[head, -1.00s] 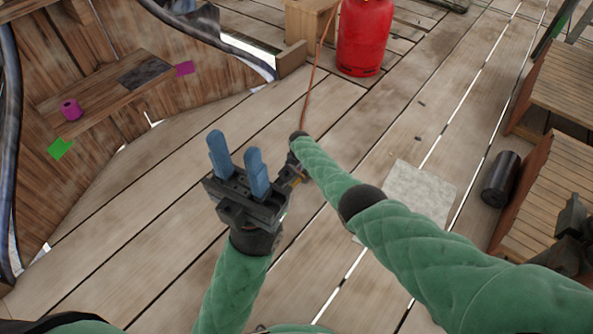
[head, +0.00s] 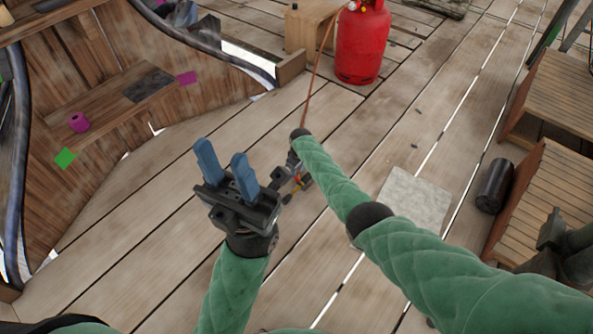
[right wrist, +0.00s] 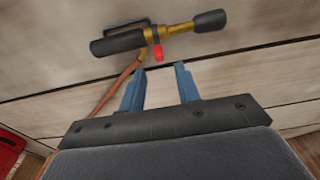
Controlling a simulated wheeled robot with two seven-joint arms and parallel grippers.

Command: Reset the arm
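My left gripper (head: 221,148) points up and away over the deck in the head view. Its two blue fingers are apart with nothing between them. My right arm (head: 335,185) reaches in from the right, and its forearm partly hides its gripper. In the right wrist view my right gripper (right wrist: 161,72) has its blue fingers apart and empty. A torch with a brass body, black grips and a red knob (right wrist: 158,53) is just beyond the fingertips. I cannot tell whether they touch it. Part of the torch (head: 298,181) shows beside the right wrist in the head view.
A red gas cylinder (head: 362,45) stands at the back, with an orange hose (head: 316,80) running toward the torch. Wooden benches (head: 545,195) and a black cylinder (head: 495,186) are at the right.

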